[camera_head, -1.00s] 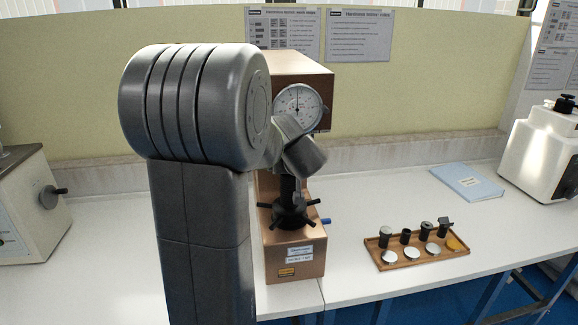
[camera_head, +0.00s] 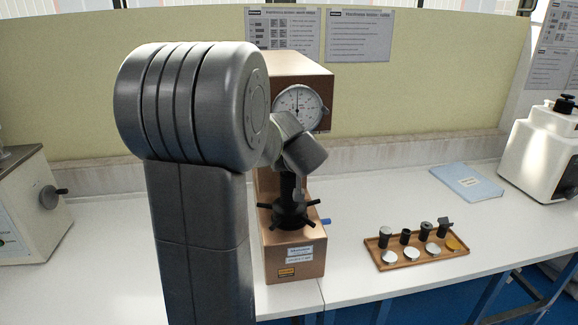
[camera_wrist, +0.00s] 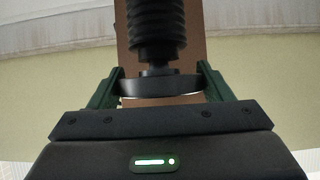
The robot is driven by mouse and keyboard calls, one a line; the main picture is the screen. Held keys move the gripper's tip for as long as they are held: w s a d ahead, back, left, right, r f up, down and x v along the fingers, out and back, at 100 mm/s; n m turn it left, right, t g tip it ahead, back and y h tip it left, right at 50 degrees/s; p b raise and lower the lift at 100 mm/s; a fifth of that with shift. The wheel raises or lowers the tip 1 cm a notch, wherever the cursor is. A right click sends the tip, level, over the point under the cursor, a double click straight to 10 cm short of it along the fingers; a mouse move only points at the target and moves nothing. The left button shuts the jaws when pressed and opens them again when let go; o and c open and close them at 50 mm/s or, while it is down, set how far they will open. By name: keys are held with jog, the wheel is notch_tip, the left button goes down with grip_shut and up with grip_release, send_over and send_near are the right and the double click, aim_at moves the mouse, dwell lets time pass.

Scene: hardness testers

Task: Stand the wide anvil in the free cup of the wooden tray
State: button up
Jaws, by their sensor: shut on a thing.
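The wide anvil (camera_wrist: 158,87), a dark flat disc with a short stem, is between the green fingers of my gripper (camera_wrist: 160,76) in the wrist view. The fingers are shut on its sides. The stem lines up with the tester's black ribbed screw cover (camera_wrist: 156,28); I cannot tell whether it is still seated. In the head view my arm hides most of the gripper and the anvil at the tester. The wooden tray (camera_head: 408,262) lies on the bench to the right, holding several dark cylindrical pieces and several flat discs. Its free cup is too small to make out.
The copper-coloured hardness tester (camera_head: 297,262), with its dial (camera_head: 299,107) and black handwheel (camera_head: 291,216), stands close around my gripper. A blue booklet (camera_head: 467,182) and a white machine (camera_head: 541,158) are farther right. The bench between tester and tray is clear.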

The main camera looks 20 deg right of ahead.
jog(key=shift+r, duration=0.3)
jog(key=shift+s+a+f+b, duration=0.15)
jog(key=shift+s+b, duration=0.45)
jog(key=s+a+b, duration=0.1)
jog(key=s+b, duration=0.2)
jog(key=s, duration=0.3)
jog(key=shift+s+a+r+b, duration=0.25)
jog(key=shift+s+a+b, duration=0.05)
jog(key=shift+b, duration=0.05)
